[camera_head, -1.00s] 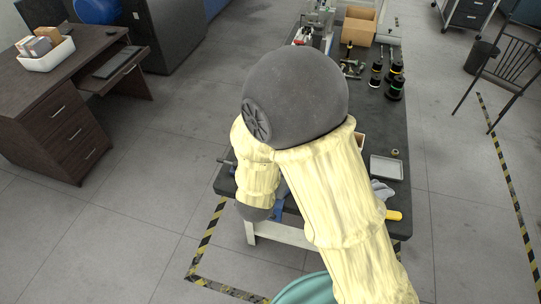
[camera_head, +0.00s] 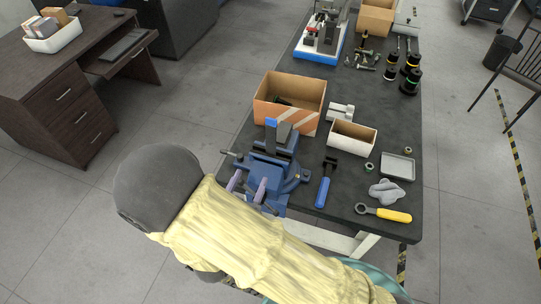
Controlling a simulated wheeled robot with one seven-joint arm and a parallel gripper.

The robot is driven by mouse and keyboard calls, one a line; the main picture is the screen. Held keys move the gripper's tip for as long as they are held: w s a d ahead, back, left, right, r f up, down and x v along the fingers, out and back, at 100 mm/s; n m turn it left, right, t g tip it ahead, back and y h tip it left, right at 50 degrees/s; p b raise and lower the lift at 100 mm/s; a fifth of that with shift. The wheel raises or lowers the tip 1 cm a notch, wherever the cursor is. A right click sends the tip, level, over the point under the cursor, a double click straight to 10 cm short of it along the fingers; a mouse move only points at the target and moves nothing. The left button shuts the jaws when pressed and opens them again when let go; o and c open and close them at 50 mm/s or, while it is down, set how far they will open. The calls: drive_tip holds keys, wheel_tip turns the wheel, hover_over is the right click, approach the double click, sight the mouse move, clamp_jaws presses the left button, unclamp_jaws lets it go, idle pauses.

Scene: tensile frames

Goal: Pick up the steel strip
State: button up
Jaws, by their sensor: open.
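A grey, flat upright piece (camera_head: 284,134), which looks like the steel strip, stands at the blue vise (camera_head: 272,170) near the front left of the dark workbench (camera_head: 330,95). I cannot tell whether the vise jaws clamp it. Two lavender fingers, which look like my gripper (camera_head: 248,186), show at the near side of the vise, spread apart with nothing seen between them. They are below the grey piece in the picture and apart from it. My arm hides the gripper's body.
A striped cardboard box (camera_head: 267,108) stands behind the vise. A small open box (camera_head: 346,147), a blue-handled tool (camera_head: 325,188), a grey tray (camera_head: 403,163), a crumpled grey cloth or glove (camera_head: 385,190) and a yellow-handled wrench (camera_head: 390,214) lie to the right. A desk (camera_head: 60,85) stands left.

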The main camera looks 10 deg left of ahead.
sight(271, 139)
drive_tip(key=w+p, duration=0.1)
drive_tip(key=w, duration=0.2)
drive_tip(key=w+p, duration=0.2)
drive_tip(key=w, duration=0.2)
drive_tip(key=w+d+p, duration=0.1)
drive_tip(key=w, duration=0.3)
drive_tip(key=shift+w+r, duration=0.15)
drive_tip(key=shift+w, duration=0.35)
drive_tip(key=shift+w+p, duration=0.15)
drive_tip(key=shift+p, duration=0.25)
drive_tip(key=w+p, duration=0.2)
drive_tip(key=w+d+p, duration=0.1)
drive_tip(key=w, duration=0.1)
drive_tip(key=shift+r, duration=0.3)
drive_tip(key=shift+w+f, duration=0.2)
drive_tip(key=shift+w, duration=0.15)
drive_tip(key=shift+w, duration=0.1)
drive_tip(key=shift+s+a, duration=0.1)
drive_tip(key=shift+s, duration=0.15)
drive_tip(key=c, duration=0.9)
clamp_jaws()
